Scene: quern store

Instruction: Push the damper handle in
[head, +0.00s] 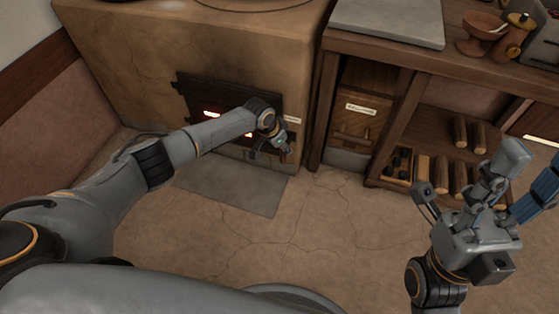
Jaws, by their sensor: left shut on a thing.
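The clay stove (200,48) stands at the upper left, with a dark metal fire door (195,92) in its front and an orange glow behind the slots. My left gripper (282,146) is at the right edge of the stove front, just below a small pale label (292,119). It is shut on the damper handle, which is mostly hidden by the fingers and wrist. How far the handle stands out cannot be told. My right gripper (522,178) is open and empty at the right, raised over the floor before the shelf.
A grey floor plate (231,188) lies before the stove. Right of it is a wooden bench (400,52) with a labelled drawer (354,122), stacked logs (459,178) below, and a bowl (482,28) and grey slab (388,18) on top. The cracked floor in the middle is clear.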

